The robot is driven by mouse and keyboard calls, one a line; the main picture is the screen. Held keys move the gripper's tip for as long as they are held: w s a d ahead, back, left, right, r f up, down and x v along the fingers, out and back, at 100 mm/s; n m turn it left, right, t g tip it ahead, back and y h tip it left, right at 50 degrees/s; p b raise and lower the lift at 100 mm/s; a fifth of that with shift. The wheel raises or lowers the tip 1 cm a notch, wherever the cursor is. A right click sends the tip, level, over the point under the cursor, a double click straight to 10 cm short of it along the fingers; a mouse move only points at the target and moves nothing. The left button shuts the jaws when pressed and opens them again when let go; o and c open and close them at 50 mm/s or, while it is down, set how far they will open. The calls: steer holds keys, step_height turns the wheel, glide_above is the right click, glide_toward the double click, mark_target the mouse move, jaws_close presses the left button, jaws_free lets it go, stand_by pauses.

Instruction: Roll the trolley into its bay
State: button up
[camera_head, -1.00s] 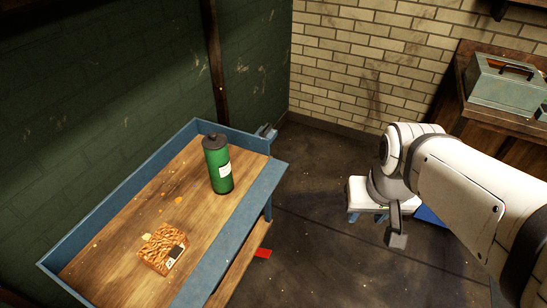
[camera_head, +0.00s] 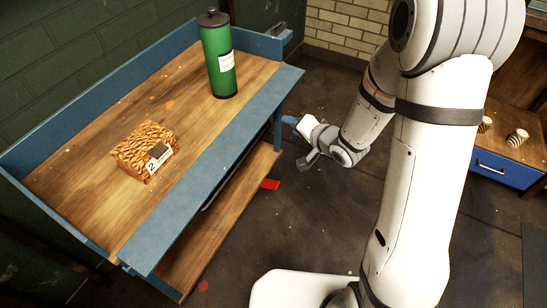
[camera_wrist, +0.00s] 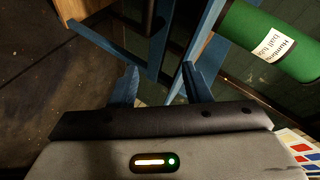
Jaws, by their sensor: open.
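The trolley (camera_head: 200,165) has a blue rimmed frame, a wooden top and a lower wooden shelf, and stands at the left beside the green wall. A green canister (camera_head: 218,62) with a white label stands upright on its top, near the far end. A brown patterned box (camera_head: 146,150) lies nearer. My gripper (camera_head: 290,121) is open near the trolley's far right end. In the wrist view, my gripper's fingers (camera_wrist: 163,82) are apart, with blue trolley bars (camera_wrist: 160,38) just ahead. I cannot tell whether they touch. The canister also shows there (camera_wrist: 265,40). I cannot identify the bay.
A red patch (camera_head: 270,184) lies on the dark floor beside the trolley. A wooden unit with a blue drawer (camera_head: 505,170) stands at the right, with striped balls (camera_head: 517,138) on top. A brick wall (camera_head: 345,25) is behind. Floor between trolley and unit is largely clear.

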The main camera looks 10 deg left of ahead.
mark_target(254, 143)
steer(key=s+a+f+m+g+y+b, duration=0.1)
steer(key=s+a+f+y+b, duration=0.2)
steer(key=a+f+y, duration=0.2)
step_height(254, 143, down, 2)
steer(key=shift+s+a+f+m+b, duration=0.2)
steer(key=shift+s+a+m+b, duration=0.1)
steer(key=shift+a+m, duration=0.1)
steer(key=shift+w, duration=0.1)
steer(key=b+x, duration=0.2)
steer(key=x, duration=0.5)
steer(key=shift+w+a+f+b, duration=0.15)
steer(key=shift+a+b, duration=0.15)
steer(key=shift+c, duration=0.4)
jaws_close()
stand_by(0.4)
